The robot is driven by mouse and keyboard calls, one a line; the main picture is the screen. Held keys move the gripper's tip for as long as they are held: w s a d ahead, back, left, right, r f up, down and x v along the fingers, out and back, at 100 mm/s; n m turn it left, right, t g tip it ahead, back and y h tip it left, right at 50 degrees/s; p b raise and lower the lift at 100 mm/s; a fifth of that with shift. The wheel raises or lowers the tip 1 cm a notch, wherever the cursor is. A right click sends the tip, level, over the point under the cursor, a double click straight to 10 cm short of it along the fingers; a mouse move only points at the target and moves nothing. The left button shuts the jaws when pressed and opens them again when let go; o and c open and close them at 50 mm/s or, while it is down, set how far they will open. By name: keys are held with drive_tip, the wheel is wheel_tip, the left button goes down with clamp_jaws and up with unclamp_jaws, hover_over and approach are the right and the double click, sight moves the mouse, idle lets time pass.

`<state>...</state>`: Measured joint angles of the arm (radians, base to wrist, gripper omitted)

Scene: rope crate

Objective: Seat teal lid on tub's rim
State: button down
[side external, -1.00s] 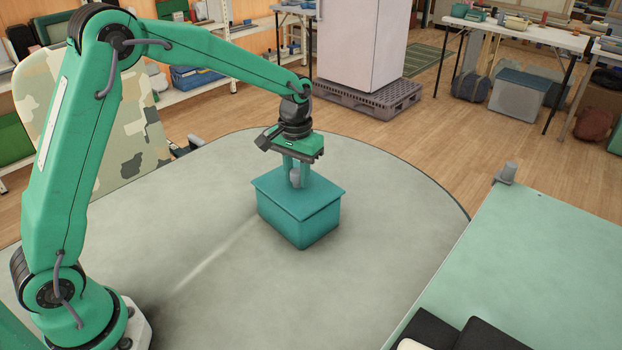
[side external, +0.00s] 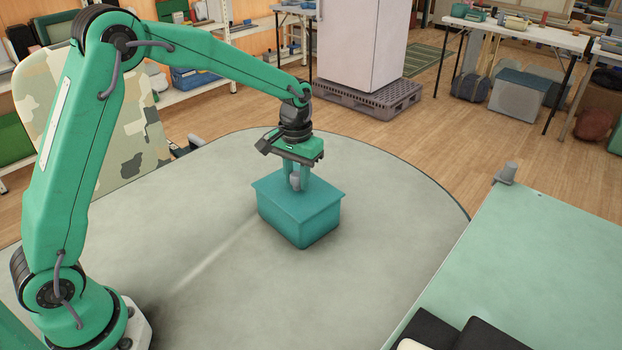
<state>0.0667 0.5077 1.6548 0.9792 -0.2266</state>
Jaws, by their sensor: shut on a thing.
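The teal tub (side external: 302,226) stands on the grey round-edged table. The teal lid (side external: 300,198) lies flat over the tub's top and its edges line up with the tub's rim, with no gap that I can make out from this side. My gripper (side external: 296,184) points straight down over the middle of the lid. Its fingers are shut on the lid's grey knob (side external: 295,183). The far side of the rim is hidden by the lid.
The grey table (side external: 230,290) is clear around the tub. A green-topped table (side external: 530,260) stands at the right with dark items at its near edge. A camouflage-patterned panel (side external: 95,120) stands behind my arm at the left.

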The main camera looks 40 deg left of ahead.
idle(0.3)
drive_tip(key=c, duration=1)
unclamp_jaws()
drive_tip(key=shift+c, duration=0.2)
drive_tip(key=shift+f, duration=0.1)
drive_tip(key=shift+r, duration=3.95)
